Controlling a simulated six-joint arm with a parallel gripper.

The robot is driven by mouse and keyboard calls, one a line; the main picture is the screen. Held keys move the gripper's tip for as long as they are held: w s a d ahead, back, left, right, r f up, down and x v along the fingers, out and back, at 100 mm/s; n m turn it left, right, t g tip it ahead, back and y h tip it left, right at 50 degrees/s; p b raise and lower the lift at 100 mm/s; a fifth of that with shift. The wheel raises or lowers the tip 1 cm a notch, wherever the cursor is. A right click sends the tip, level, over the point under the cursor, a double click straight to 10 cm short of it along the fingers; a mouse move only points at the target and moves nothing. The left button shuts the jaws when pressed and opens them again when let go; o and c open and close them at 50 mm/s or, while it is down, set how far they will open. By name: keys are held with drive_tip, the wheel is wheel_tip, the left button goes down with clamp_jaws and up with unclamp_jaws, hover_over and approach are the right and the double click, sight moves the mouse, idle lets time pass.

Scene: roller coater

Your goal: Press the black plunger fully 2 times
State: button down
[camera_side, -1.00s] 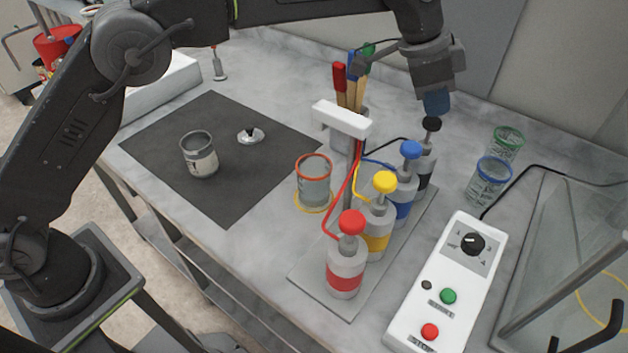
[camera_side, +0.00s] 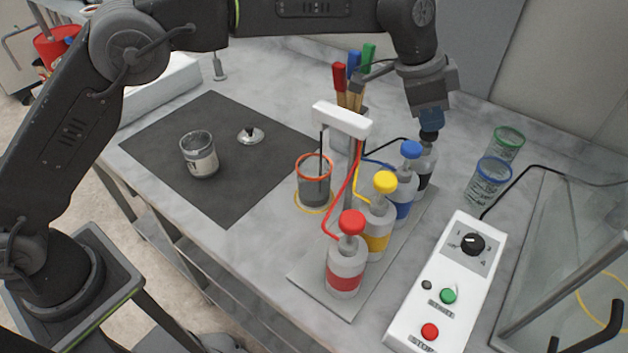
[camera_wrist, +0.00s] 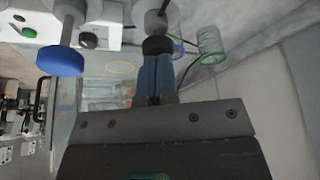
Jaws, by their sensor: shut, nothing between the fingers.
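The black plunger (camera_side: 428,135) tops the rearmost pump bottle (camera_side: 424,172) in the row of pumps. My gripper (camera_side: 431,122) is shut and points down, its fingertips on the plunger's top. The plunger sits low, close to the bottle. In the wrist view my blue fingertips (camera_wrist: 155,62) meet the black plunger (camera_wrist: 158,45). A dark stream falls from the white dispensing head (camera_side: 342,118) into the red-rimmed cup (camera_side: 314,182), which holds dark liquid.
Blue (camera_side: 411,150), yellow (camera_side: 385,183) and red (camera_side: 351,222) plungers stand in line in front. Clear cups with blue (camera_side: 490,180) and green (camera_side: 508,145) rims stand to the right. A white control box (camera_side: 447,290) is at the front right. Brushes (camera_side: 354,75) stand behind the dispensing head.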

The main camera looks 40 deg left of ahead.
drive_tip(key=shift+f, duration=0.1)
drive_tip(key=shift+r, duration=2)
drive_tip(key=shift+f, duration=0.1)
drive_tip(key=shift+f, duration=1.95)
drive_tip(key=shift+r, duration=2.05)
drive_tip(key=shift+r, duration=3)
